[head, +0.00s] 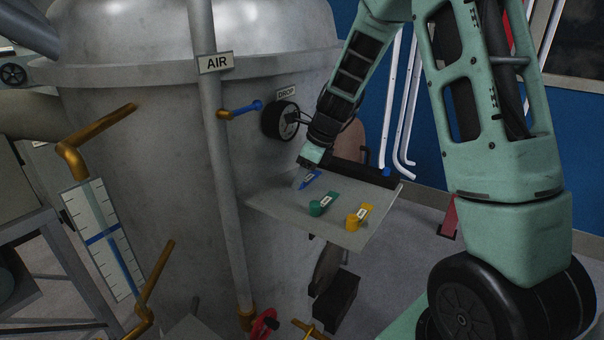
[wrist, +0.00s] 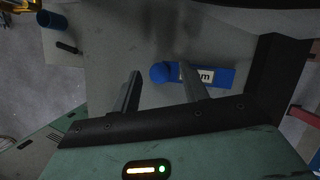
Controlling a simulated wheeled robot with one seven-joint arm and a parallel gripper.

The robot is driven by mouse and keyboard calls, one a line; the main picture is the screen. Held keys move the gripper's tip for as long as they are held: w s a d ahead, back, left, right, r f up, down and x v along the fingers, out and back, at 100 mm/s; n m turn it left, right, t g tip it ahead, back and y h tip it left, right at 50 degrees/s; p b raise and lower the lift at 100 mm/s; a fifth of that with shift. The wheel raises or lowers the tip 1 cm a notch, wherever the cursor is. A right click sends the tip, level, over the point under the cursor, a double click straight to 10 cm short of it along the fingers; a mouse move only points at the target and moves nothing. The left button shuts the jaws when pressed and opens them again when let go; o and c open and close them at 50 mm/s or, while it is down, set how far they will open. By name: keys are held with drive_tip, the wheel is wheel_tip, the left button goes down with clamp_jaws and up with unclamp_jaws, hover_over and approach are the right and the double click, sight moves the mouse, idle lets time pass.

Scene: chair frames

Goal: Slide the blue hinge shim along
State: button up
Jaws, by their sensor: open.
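The blue hinge shim (head: 309,179) lies on a grey shelf plate (head: 345,236) at the side of the metal tank, at the plate's far edge. In the wrist view the shim (wrist: 222,78) is a flat blue bar with a white label and a round end. My gripper (head: 300,182) is over the plate, close to the shim. In the wrist view my gripper (wrist: 159,70) has its two fingers apart, with the round end between their tips. The right finger covers part of the label. Contact cannot be told.
A green labelled piece (head: 316,209) and a yellow one (head: 353,222) sit nearer on the plate. A black bar (head: 365,174) edges its far side. A gauge dial (head: 281,120) and a blue-handled valve (head: 245,109) are on the tank behind.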

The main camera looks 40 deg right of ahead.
clamp_jaws()
drive_tip(key=s+a, duration=0.1)
drive_tip(key=a, duration=0.3)
drive_tip(key=s+a+p, duration=0.1)
drive_tip(key=a, duration=0.2)
drive_tip(key=shift+s, duration=0.3)
unclamp_jaws()
drive_tip(key=shift+a, duration=0.15)
drive_tip(key=shift+r, duration=0.1)
drive_tip(key=shift+d+r, duration=0.2)
drive_tip(key=shift+r, duration=0.05)
drive_tip(key=v, duration=1.6)
drive_tip(key=shift+s+r+b, duration=0.3)
drive_tip(key=shift+b, duration=0.15)
